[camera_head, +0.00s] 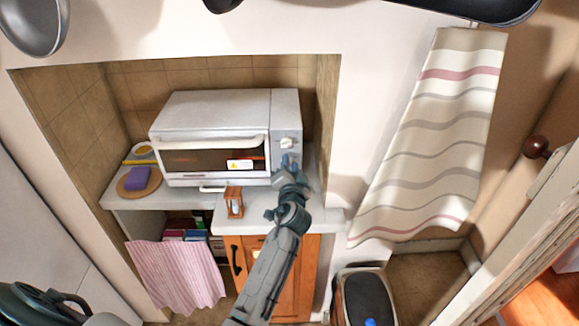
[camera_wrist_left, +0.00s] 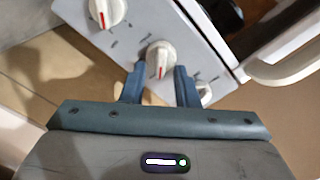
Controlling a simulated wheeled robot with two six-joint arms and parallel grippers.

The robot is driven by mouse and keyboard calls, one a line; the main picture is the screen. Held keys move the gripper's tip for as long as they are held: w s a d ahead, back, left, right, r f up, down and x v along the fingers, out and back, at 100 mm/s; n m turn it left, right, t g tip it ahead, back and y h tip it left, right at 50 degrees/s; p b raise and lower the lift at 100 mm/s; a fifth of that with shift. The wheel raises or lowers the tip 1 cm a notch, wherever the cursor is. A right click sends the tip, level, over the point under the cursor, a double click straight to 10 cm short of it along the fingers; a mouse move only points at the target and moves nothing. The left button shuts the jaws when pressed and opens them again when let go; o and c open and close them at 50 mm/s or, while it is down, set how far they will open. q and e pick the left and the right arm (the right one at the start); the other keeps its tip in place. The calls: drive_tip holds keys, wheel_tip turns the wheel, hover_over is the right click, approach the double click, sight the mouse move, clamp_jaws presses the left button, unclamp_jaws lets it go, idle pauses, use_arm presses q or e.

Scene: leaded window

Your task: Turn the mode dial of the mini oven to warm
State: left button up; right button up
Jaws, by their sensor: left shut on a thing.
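The white mini oven (camera_head: 215,110) stands in the tiled niche, with its control panel (camera_head: 287,125) on the right of its door. In the left wrist view, a row of white dials with red marks runs across the panel. The middle dial (camera_wrist_left: 159,58) sits between my left fingertips (camera_wrist_left: 160,75), its red mark pointing down in the picture. My left gripper (camera_head: 289,161) is shut on this dial. Another dial (camera_wrist_left: 108,11) is free at upper left; a third (camera_wrist_left: 205,92) is partly hidden behind a finger. I cannot read the panel markings. My right gripper is not in view.
The oven door handle (camera_head: 212,144) is beside the panel. A small wooden lantern (camera_head: 234,202) stands on the counter in front of the oven. A purple sponge (camera_head: 138,177) lies on a round board at left. A striped cloth (camera_head: 430,150) hangs at right.

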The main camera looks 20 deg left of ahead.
use_arm(q)
drive_tip(key=shift+m, duration=1)
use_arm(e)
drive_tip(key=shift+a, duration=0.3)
use_arm(q)
drive_tip(key=o, duration=1)
drive_tip(key=shift+w+f, duration=0.1)
drive_tip(key=shift+f, duration=0.05)
drive_tip(key=shift+c, duration=0.2)
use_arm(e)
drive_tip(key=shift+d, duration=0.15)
